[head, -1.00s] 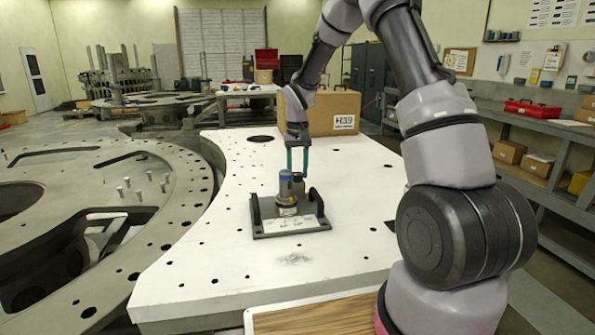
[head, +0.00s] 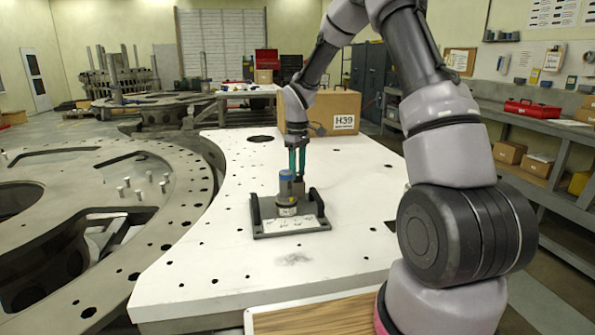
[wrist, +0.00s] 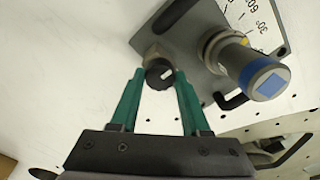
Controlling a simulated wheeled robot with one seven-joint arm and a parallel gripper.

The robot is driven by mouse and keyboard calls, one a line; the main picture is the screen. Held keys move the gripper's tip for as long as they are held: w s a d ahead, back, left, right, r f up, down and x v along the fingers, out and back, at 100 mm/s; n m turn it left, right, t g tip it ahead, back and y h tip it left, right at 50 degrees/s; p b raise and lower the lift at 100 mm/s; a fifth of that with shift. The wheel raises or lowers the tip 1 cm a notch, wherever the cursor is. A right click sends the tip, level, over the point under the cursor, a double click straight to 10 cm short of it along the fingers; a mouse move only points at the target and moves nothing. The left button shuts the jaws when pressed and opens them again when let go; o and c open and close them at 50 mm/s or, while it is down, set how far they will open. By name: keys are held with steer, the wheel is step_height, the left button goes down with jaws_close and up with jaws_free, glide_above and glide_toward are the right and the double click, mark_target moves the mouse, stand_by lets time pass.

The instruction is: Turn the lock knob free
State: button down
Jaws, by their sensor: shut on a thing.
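The lock knob (wrist: 158,74) is small, round and black with a white mark, on a brownish mount at the fixture's edge in the wrist view. My gripper (wrist: 160,72) has its green fingers on either side of it and is shut on it. In the head view my gripper (head: 297,177) points down behind the fixture's cylinder, and the knob is mostly hidden there. The fixture (head: 263,228) is a dark base plate with a white scale plate. An upright grey cylinder with a blue top (head: 286,188) stands on it; it also shows in the wrist view (wrist: 252,67).
Two black handles (head: 255,210) rise at the fixture's sides. The fixture sits on a white plate (head: 200,265) with holes. A cardboard box (head: 345,112) stands behind my gripper. The white plate is clear in front of the fixture.

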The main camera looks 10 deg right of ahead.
mark_target(298, 173)
steer(key=shift+n, duration=0.4)
steer(key=shift+c, duration=1.8)
jaws_free()
step_height(298, 173, up, 11)
